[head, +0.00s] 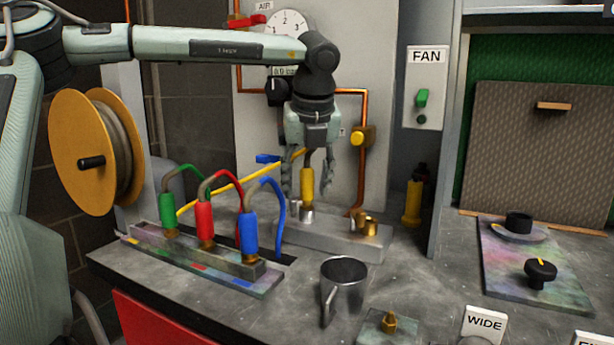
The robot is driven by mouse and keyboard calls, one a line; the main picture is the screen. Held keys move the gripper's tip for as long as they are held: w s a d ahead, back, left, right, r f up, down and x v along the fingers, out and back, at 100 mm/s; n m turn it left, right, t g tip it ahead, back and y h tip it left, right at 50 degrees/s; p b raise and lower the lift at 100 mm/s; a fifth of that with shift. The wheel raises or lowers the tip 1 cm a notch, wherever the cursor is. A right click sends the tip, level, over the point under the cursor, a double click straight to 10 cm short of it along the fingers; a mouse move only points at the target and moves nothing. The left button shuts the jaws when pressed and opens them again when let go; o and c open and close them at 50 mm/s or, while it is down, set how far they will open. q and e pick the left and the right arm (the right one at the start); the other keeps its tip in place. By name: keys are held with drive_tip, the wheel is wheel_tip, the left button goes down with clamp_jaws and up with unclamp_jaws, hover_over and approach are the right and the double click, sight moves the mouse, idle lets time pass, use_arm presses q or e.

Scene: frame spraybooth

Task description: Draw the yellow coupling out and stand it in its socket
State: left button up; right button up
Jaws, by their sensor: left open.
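The yellow coupling (307,187) stands upright on a silver fitting (307,214) on a grey metal block (345,243). A yellow hose (238,183) runs from the coupling down to the left. My left gripper (308,192) points down from above with its fingers apart, one on each side of the yellow coupling. I cannot tell whether either finger touches it. Brass and silver fittings (366,224) sit bare on the right part of the block. Green (167,211), red (205,222) and blue (249,232) couplings stand in a long rack (190,245). My right gripper is not in view.
A metal mug (342,287) stands at the front, with a brass fitting on a plate (389,323) beside it. A yellow bottle (413,200) stands behind right. A cable reel (95,155) hangs left.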

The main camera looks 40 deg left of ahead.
sight(307, 153)
use_arm(q)
drive_tip(key=c, duration=0.9)
clamp_jaws()
drive_tip(key=shift+o, duration=1.5)
unclamp_jaws()
clamp_jaws()
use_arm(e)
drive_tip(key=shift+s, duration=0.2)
use_arm(q)
drive_tip(key=shift+r, duration=0.2)
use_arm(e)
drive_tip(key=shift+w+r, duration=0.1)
use_arm(q)
drive_tip(key=shift+r+p, duration=0.3)
drive_tip(key=shift+r, duration=0.15)
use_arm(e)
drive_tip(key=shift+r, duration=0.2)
